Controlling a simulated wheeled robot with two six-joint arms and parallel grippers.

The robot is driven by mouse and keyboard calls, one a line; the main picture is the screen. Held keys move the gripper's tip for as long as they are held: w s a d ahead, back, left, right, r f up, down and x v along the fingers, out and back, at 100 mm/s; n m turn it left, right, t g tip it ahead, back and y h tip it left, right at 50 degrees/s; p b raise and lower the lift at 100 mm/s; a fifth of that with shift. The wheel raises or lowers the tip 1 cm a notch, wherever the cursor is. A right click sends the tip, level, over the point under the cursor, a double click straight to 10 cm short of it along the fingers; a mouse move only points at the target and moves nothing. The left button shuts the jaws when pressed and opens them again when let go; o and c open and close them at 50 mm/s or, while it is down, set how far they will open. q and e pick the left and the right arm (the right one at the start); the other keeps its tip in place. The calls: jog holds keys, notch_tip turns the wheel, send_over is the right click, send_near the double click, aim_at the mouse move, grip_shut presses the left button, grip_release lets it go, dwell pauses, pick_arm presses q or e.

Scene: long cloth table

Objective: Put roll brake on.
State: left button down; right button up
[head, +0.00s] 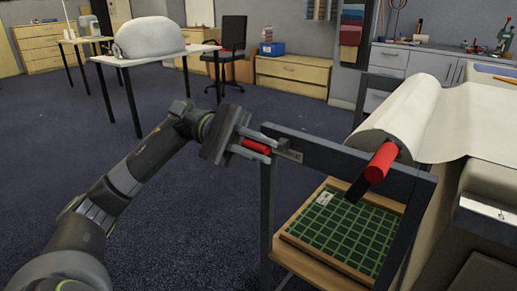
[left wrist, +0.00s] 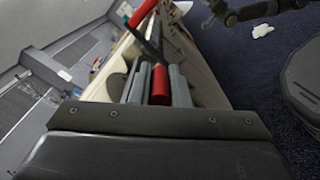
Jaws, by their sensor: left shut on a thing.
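My left gripper (head: 268,147) is shut on a short red handle (head: 257,147) at the left end of the dark roll stand's top bar (head: 345,157). The handle also shows between the two fingers in the left wrist view (left wrist: 160,86). It appears to be the brake handle, though its link to the bar is partly hidden by the fingers.
Below the bar, a wooden tray with a green gridded mat (head: 345,232) sits inside the stand. The cloth runs onto the long table at the right. A white table (head: 150,57) and a black chair (head: 231,45) stand behind. The floor at the left is clear.

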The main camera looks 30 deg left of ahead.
pick_arm(q)
jog(key=shift+f, duration=0.15)
dwell(0.4)
jog(key=c, duration=1.4)
grip_release()
jog(key=shift+o, duration=0.2)
jog(key=w+a+p, duration=0.1)
jog(key=a, duration=1.6)
jog(key=shift+w+a, duration=0.15)
jog(key=shift+a, duration=0.1)
